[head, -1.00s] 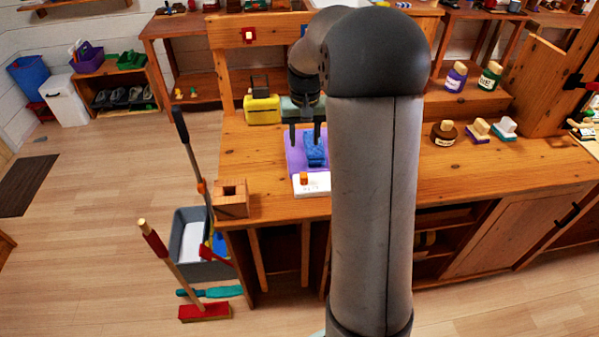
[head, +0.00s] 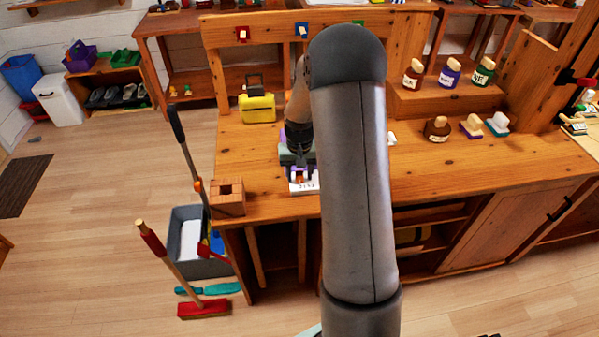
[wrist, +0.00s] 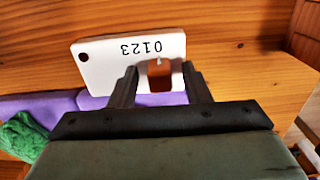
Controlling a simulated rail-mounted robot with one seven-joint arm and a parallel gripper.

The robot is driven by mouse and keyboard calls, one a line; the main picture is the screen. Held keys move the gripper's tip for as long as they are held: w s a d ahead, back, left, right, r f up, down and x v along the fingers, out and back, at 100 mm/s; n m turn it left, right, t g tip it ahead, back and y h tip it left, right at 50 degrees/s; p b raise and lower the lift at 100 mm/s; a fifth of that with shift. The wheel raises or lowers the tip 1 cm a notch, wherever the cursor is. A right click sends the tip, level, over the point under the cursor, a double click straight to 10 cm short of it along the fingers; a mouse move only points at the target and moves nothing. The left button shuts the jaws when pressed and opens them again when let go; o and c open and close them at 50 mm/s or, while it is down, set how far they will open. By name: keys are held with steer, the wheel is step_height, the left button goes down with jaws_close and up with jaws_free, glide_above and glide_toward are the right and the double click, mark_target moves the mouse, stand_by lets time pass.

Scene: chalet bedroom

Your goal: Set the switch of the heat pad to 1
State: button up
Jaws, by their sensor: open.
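The heat pad's white switch plate (wrist: 100,62) lies on the wooden bench, with the digits 0 to 3 upside down in the wrist view. Its orange-brown switch (wrist: 160,80) sits at the right end of the digit row, beside the 0. The plate also shows in the head view (head: 304,187). The purple pad (wrist: 65,105) is partly hidden under my gripper. My gripper (wrist: 160,73) is open, pointing down over the plate, with one finger on each side of the switch. I cannot tell whether either finger touches it.
A green cloth (wrist: 22,135) lies on the pad at the left of the wrist view. A wooden block with a hole (head: 229,198) stands left of the plate, and a yellow case (head: 257,108) behind. Bottles (head: 437,130) and brushes stand to the right. My arm hides the bench's middle.

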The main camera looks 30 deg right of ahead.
jaws_close()
steer(key=shift+s+d+f+b, duration=0.1)
steer(key=shift+s+d+b, duration=0.05)
steer(key=shift+d+b, duration=0.3)
steer(key=shift+d, duration=0.15)
jaws_free()
steer(key=shift+r, duration=0.2)
step_height(320, 180, up, 17)
steer(key=b, duration=0.1)
steer(key=shift+r, duration=0.15)
